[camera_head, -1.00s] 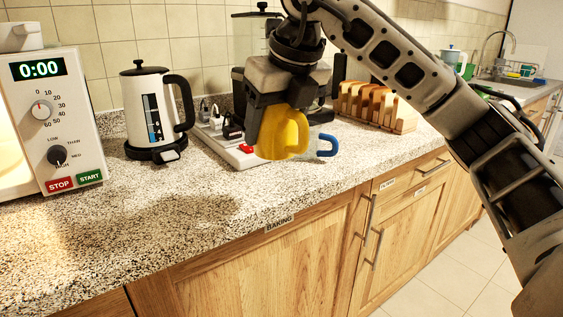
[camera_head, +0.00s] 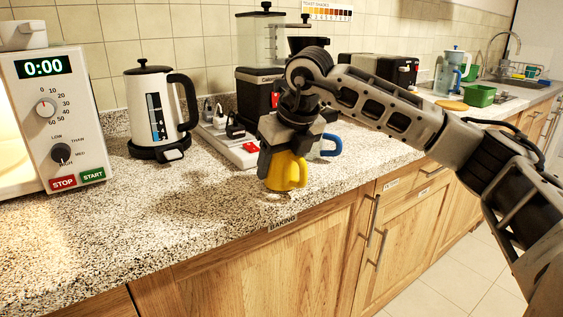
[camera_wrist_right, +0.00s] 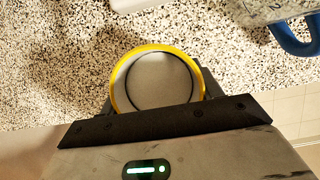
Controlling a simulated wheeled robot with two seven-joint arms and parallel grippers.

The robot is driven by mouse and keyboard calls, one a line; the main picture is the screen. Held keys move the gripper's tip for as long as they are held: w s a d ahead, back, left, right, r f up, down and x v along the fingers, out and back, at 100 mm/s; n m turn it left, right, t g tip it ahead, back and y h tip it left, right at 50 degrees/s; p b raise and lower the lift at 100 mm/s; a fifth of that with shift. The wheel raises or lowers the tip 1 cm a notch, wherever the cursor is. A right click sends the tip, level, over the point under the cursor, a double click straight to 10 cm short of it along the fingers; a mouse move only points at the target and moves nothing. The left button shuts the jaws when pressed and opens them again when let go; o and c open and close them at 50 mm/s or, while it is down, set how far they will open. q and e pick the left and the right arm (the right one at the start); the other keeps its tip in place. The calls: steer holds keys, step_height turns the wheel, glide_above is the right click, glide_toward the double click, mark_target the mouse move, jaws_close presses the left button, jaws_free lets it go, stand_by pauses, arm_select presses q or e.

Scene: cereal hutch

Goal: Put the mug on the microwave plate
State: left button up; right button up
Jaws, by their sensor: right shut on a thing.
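The yellow mug (camera_head: 287,173) is held by my right gripper (camera_head: 280,150), low over the counter near its front edge. Its handle points to the right. In the right wrist view, I look down into the mug's round yellow rim (camera_wrist_right: 116,86), in front of the dark gripper (camera_wrist_right: 160,122). I cannot tell whether the mug touches the counter. The microwave (camera_head: 75,115) stands at the far left, its display at 0:00 and its lit inside partly cut off by the frame. The plate is not clearly visible. My left gripper is not in view.
A white kettle (camera_head: 150,103) on a black base stands beside the microwave. A white power strip (camera_head: 236,150) and a clear jug with a blue handle (camera_head: 331,148) are behind the mug. The speckled counter (camera_head: 150,215) is clear in front of the kettle and microwave.

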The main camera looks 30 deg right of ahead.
steer(key=shift+f, duration=0.1)
steer(key=o, duration=1.3)
